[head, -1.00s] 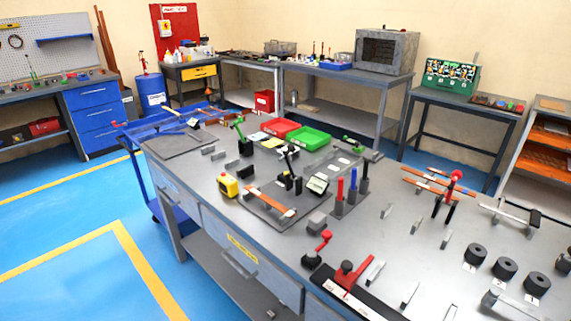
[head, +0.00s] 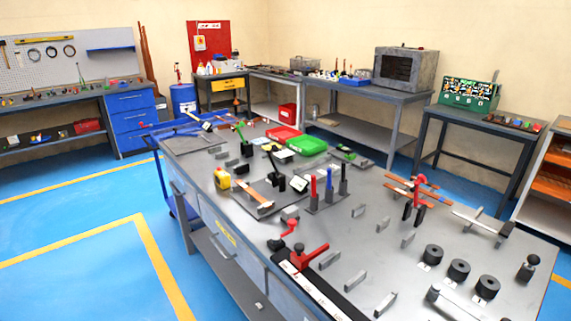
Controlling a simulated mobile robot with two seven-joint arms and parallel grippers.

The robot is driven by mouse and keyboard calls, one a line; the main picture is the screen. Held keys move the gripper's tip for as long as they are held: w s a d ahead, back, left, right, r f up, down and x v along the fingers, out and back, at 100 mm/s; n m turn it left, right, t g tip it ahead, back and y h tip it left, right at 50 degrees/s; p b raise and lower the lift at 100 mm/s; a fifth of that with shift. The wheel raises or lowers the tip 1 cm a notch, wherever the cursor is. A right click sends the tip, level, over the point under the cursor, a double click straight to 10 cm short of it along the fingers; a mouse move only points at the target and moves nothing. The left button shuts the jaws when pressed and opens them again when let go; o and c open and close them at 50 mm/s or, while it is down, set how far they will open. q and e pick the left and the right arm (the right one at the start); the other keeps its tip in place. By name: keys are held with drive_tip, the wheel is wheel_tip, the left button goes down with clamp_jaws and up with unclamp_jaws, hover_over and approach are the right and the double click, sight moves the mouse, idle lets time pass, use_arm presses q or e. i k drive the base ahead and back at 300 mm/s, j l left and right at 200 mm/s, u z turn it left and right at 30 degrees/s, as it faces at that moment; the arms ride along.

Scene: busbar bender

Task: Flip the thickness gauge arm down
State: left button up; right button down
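The thickness gauge arm cannot be singled out for certain at this distance. On the grey workbench (head: 350,240), an upright black lever (head: 273,163) stands on a dark plate by a copper-coloured bar (head: 256,196). A small pale-faced device (head: 299,184) sits just right of it. A green-handled lever (head: 240,134) stands upright farther back. A red crank handle (head: 292,228) and a red-handled clamp (head: 310,256) are at the near edge. Neither of my grippers shows in the head view.
Red and blue posts (head: 321,184) stand mid-bench. A red tray (head: 283,134) and a green tray (head: 307,146) lie at the back. Black rolls (head: 459,270) and a copper-bar cross stand (head: 413,195) are at the right. Blue floor (head: 70,240) is clear at the left.

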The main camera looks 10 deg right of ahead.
sight(274, 148)
drive_tip(key=k+l, duration=0.35)
drive_tip(key=l, duration=0.2)
drive_tip(key=i, duration=0.45)
drive_tip(key=k, duration=0.45)
drive_tip(key=z, duration=0.3)
drive_tip(key=j+z, duration=0.2)
drive_tip(key=z, duration=0.15)
drive_tip(key=i+j+z, duration=0.1)
drive_tip(key=z, duration=0.25)
drive_tip(key=j+z, duration=0.35)
drive_tip(key=k+j+z, duration=0.1)
drive_tip(key=j+z, duration=0.3)
drive_tip(key=j, duration=0.45)
drive_tip(key=k+j, duration=0.1)
drive_tip(key=j, duration=0.5)
drive_tip(key=j+z, duration=0.1)
drive_tip(key=j, duration=0.5)
drive_tip(key=k, duration=0.05)
